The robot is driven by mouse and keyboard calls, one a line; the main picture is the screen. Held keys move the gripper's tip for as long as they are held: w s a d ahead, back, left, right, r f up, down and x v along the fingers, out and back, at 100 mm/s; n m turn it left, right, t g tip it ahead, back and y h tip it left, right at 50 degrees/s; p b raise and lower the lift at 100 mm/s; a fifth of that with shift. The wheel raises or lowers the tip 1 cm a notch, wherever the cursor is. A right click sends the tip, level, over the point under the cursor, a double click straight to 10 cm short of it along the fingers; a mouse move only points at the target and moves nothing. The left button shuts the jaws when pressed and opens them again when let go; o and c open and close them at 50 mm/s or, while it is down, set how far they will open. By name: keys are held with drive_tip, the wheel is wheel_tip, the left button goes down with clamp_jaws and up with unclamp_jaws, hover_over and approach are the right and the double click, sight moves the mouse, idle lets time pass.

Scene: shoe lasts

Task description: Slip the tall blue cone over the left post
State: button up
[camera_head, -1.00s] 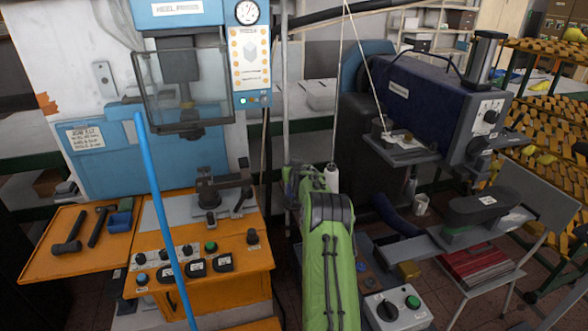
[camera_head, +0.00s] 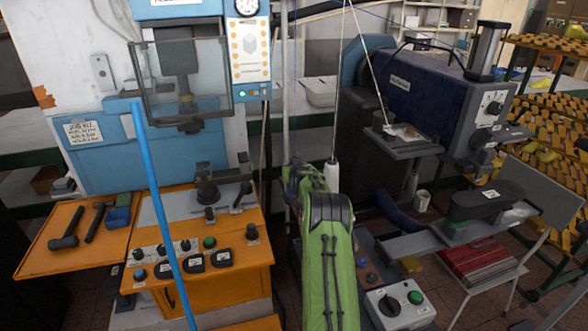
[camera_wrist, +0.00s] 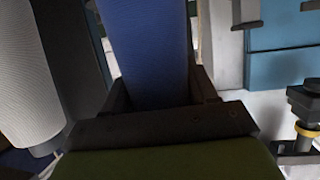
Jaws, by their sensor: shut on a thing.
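The tall blue cone (camera_wrist: 150,50) fills the upper middle of the wrist view, between the dark jaws of my gripper (camera_wrist: 160,92). The gripper is shut on it. Only part of the cone's side shows; its ends are out of view. In the head view my green arm hides the gripper and the blue cone. A white cone (camera_wrist: 32,75) stands to the left in the wrist view, apart from the blue one. A white cone (camera_head: 332,175) also shows just beyond my arm in the head view. I cannot make out the left post.
A blue and orange press (camera_head: 200,275) stands at left, with a tray of hammers (camera_head: 72,240). A dark blue machine (camera_head: 425,95) stands at right. A control box (camera_head: 400,300) is low right of my arm. A slanting light blue bar (camera_head: 160,210) crosses the left.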

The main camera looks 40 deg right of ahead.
drive_tip(key=o, duration=1.3)
drive_tip(key=b+v, duration=0.2)
drive_tip(key=v, duration=1.3)
drive_tip(key=shift+s+a+r, duration=0.2)
drive_tip(key=shift+s+a, duration=0.05)
